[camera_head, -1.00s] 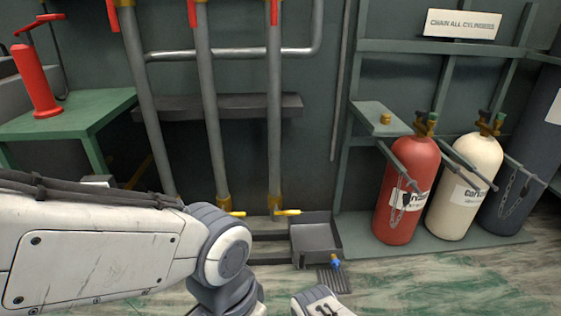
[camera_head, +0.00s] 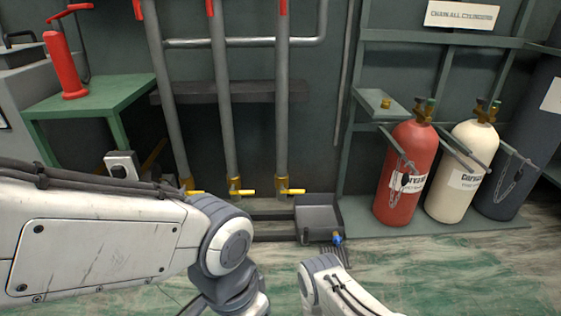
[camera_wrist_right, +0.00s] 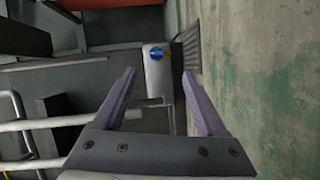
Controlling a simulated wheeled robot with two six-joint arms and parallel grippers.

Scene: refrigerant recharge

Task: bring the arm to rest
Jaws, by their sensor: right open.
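My right arm (camera_head: 340,288) shows as a white link at the bottom of the head view; its gripper is below the frame there. In the right wrist view my right gripper (camera_wrist_right: 158,75) is open, its two purple fingers apart with nothing held between them. Beyond the fingertips is a pale block with a blue knob (camera_wrist_right: 155,54). My left arm (camera_head: 100,235) crosses the lower left of the head view, and its gripper is out of frame.
Red (camera_head: 408,172) and cream (camera_head: 462,172) cylinders stand chained at a rack on the right. A dark tray (camera_head: 318,217) with a blue valve (camera_head: 337,238) sits by the wall pipes. The green-marbled floor (camera_head: 460,270) is clear.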

